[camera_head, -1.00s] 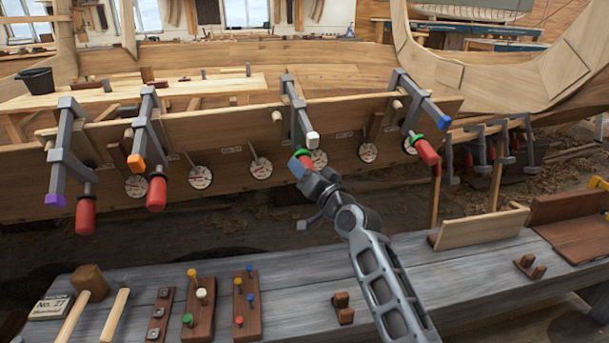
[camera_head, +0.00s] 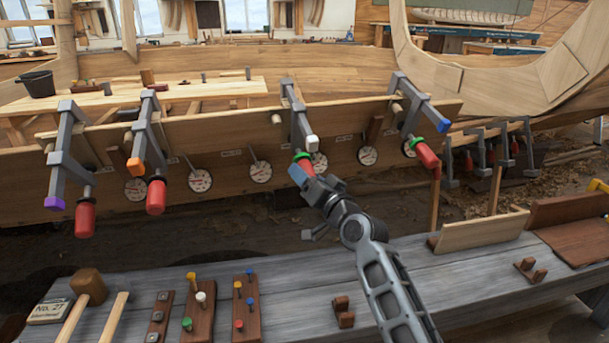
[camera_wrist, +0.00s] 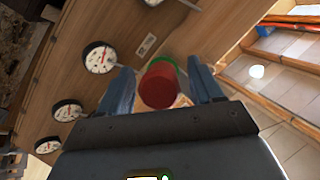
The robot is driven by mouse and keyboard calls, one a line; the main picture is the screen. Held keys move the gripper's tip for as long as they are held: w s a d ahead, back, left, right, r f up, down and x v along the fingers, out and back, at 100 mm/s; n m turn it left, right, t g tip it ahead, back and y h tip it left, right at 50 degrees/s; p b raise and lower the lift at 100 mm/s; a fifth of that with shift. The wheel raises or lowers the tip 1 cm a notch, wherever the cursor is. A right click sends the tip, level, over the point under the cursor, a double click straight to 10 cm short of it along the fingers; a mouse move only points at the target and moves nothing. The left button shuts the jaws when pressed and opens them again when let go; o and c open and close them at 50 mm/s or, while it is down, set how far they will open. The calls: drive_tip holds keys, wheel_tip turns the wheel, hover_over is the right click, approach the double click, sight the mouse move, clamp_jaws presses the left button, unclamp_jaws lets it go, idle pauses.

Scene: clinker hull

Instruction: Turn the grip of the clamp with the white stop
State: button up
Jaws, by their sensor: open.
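The clamp with the white stop (camera_head: 312,142) hangs on the plank's upper edge, right of the middle in the head view. Its red grip (camera_head: 306,165) with a green collar (camera_head: 302,155) is partly hidden by my gripper (camera_head: 300,172). In the wrist view the red grip (camera_wrist: 160,84) stands between the two blue-grey fingers of my gripper (camera_wrist: 158,88). The fingers are apart, with gaps showing on both sides of the grip. The white stop (camera_wrist: 154,2) shows at the top edge of the wrist view.
Other clamps carry an orange stop (camera_head: 135,165), a purple stop (camera_head: 54,203) and a blue stop (camera_head: 444,125). Round dials (camera_head: 260,172) line the plank (camera_head: 230,125). A grey bench (camera_head: 290,270) with mallets and peg boards lies below.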

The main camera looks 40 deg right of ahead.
drive_tip(key=v, duration=0.6)
idle(1.3)
drive_tip(key=s+a+f+n+g+p, duration=0.1)
drive_tip(key=s+a+f, duration=0.1)
drive_tip(key=s+a, duration=0.35)
drive_tip(key=s+a+f+n+y+p, duration=0.1)
drive_tip(key=s+a+f, duration=0.25)
drive_tip(key=s, duration=0.35)
drive_tip(key=s+a+f+n+g+p, duration=0.1)
drive_tip(key=s+a+f+n, duration=0.1)
drive_tip(key=s+a, duration=0.35)
drive_tip(key=s+a+r+n+y+p, duration=0.1)
drive_tip(key=s+a+r+n+y, duration=0.1)
drive_tip(key=s, duration=0.9)
drive_tip(key=s+a+r+n+g+y+p, duration=0.1)
drive_tip(key=s+a+r+n+p, duration=0.1)
drive_tip(key=s+a+r+n, duration=0.2)
drive_tip(key=s+a+r, duration=0.3)
drive_tip(key=s, duration=0.4)
drive_tip(key=shift+r+y, duration=0.4)
